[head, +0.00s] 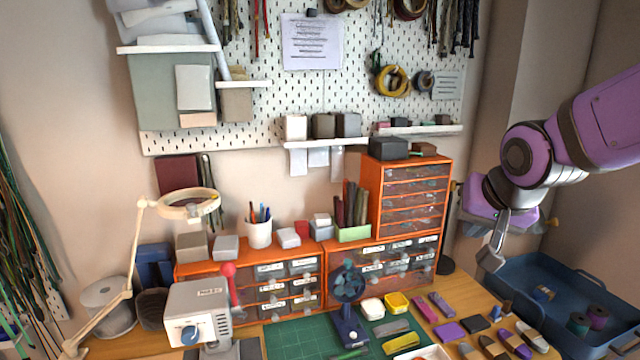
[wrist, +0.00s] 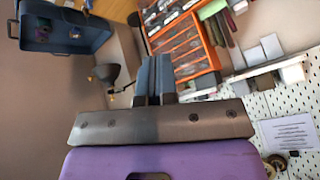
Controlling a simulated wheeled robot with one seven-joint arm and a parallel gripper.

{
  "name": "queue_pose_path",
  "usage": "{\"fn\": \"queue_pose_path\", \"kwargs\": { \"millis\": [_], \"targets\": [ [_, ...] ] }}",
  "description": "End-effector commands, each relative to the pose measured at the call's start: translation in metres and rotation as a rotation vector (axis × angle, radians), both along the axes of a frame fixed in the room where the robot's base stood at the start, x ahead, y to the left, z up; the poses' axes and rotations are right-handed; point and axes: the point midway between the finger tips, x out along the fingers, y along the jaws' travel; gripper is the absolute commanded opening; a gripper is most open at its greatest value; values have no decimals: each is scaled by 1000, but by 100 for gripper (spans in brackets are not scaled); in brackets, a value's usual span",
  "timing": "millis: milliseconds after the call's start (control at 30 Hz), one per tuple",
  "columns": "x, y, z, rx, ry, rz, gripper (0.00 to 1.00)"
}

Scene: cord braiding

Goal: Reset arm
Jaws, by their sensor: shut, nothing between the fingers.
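My gripper (head: 491,257) hangs in the air at the right of the head view, at the end of my purple arm. Its fingers are shut with nothing between them. In the wrist view the shut fingers (wrist: 155,78) show in the middle, pressed together. In the head view the gripper is above the right end of the wooden table (head: 461,290) and touches nothing that I can see. The blue tray (head: 540,268) lies behind and to the right of it.
Orange drawer units (head: 376,204) stand along the wall under a white pegboard (head: 260,110). A lamp (head: 187,205) stands at left. The air around my gripper is free.

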Motion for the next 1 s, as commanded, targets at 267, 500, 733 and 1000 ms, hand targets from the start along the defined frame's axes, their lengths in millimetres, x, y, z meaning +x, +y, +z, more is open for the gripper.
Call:
{"fn": "queue_pose_path", "kwargs": {
  "millis": [267,500,733,1000],
  "targets": [
    [-87,-34,35,-124,72,115,0],
    [-147,-51,45,-170,129,218,0],
    [-166,-55,46,-179,149,257,0],
    [-166,-55,46,-179,149,257,0]
  ]
}}
